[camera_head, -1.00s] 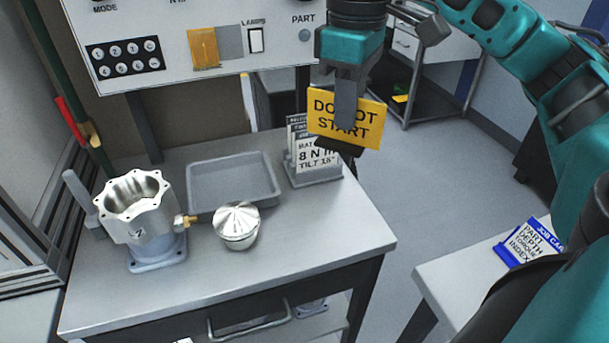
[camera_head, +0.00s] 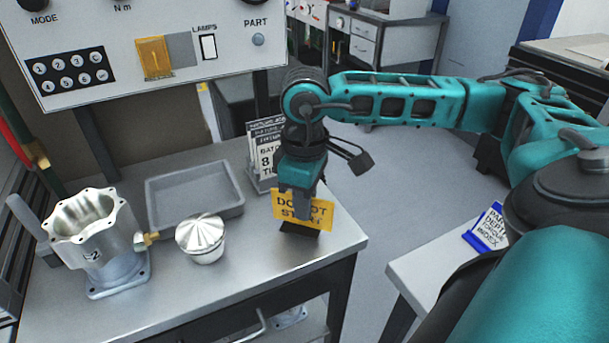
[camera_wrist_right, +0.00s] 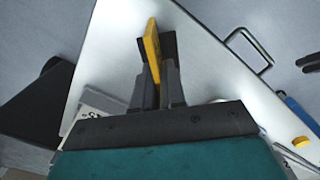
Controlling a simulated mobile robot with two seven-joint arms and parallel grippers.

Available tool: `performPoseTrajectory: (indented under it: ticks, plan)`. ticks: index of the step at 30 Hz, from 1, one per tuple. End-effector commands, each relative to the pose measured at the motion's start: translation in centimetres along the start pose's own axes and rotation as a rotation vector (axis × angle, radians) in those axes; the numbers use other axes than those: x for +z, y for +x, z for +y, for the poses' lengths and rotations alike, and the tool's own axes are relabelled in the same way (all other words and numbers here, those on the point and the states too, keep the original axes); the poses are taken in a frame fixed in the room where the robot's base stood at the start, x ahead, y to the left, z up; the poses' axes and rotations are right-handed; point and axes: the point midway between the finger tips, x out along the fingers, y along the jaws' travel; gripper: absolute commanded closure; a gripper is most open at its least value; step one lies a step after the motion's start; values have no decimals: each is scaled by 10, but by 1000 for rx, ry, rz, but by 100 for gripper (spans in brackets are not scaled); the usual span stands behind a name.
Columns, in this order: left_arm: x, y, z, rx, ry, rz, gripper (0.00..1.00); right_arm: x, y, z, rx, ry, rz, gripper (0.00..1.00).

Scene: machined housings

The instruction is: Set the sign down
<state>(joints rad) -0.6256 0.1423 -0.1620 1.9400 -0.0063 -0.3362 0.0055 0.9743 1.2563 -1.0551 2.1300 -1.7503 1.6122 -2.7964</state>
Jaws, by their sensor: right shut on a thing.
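The yellow sign (camera_head: 322,212) reading "DO NOT START" is upright in my right gripper (camera_head: 301,212), low over the right part of the metal bench top (camera_head: 265,255). Its dark foot (camera_head: 300,229) is at or just above the surface; I cannot tell if it touches. In the right wrist view the sign (camera_wrist_right: 152,48) is seen edge-on between the two fingers of my right gripper (camera_wrist_right: 157,82), which is shut on it. My left gripper is not in view.
A grey tray (camera_head: 240,208) and a silver domed part (camera_head: 201,238) lie left of the sign. A machined housing (camera_head: 95,235) stands further left. A card holder (camera_head: 262,180) stands behind the sign. The bench's right edge is close.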

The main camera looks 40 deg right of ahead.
Motion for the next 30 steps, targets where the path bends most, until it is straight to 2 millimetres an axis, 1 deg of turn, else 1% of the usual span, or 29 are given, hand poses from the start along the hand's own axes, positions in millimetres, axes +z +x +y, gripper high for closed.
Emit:
performPoseTrajectory:
  ticks: [1,4,12,16,17,24,25,30]
  plan:
    - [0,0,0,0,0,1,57,0,9,0,-1,0,-2,100]
    - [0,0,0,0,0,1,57,0,17,0,0,-1,-1,100]
    - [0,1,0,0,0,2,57,0,18,0,1,-1,1,100]
    - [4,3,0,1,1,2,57,0,23,0,0,-1,1,100]
    - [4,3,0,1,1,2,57,0,22,0,0,-1,1,89]
    - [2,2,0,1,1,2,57,0,21,0,0,0,0,66]
    - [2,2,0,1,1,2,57,0,21,0,0,0,0,64]
    - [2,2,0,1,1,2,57,0,21,0,0,0,0,64]
